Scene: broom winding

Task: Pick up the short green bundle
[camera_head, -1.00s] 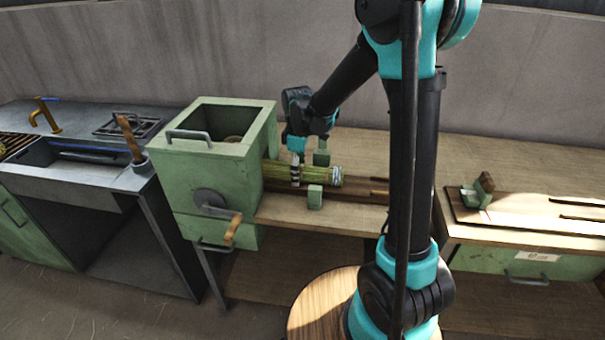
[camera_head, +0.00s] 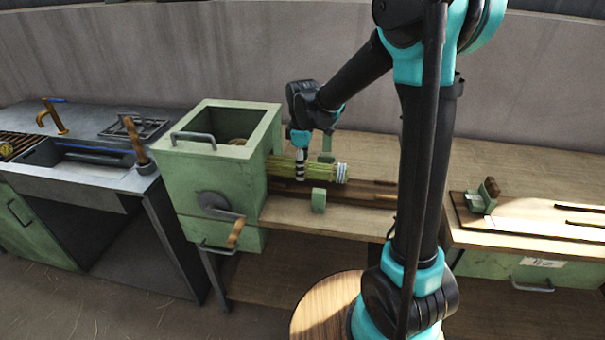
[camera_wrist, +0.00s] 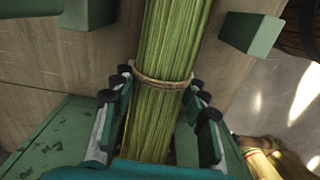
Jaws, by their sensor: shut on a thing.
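The short green bundle (camera_head: 322,170) lies horizontally at the right side of the green crank box (camera_head: 213,165), its bound pale end pointing right. In the wrist view the bundle (camera_wrist: 172,45) runs between my fingers, with a tie band around it. My gripper (camera_head: 299,170) is shut on the bundle from above; in the wrist view the fingers (camera_wrist: 160,95) press on both sides of it. The bundle seems slightly above the green support blocks (camera_head: 318,200). Its left end is hidden by the box.
The crank handle (camera_head: 235,232) sticks out at the box's front. A sink counter (camera_head: 85,165) with a brass tap (camera_head: 54,115) stands left. A second board with a green holder (camera_head: 482,197) lies on the right bench. The wooden bench top (camera_head: 375,155) behind is mostly clear.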

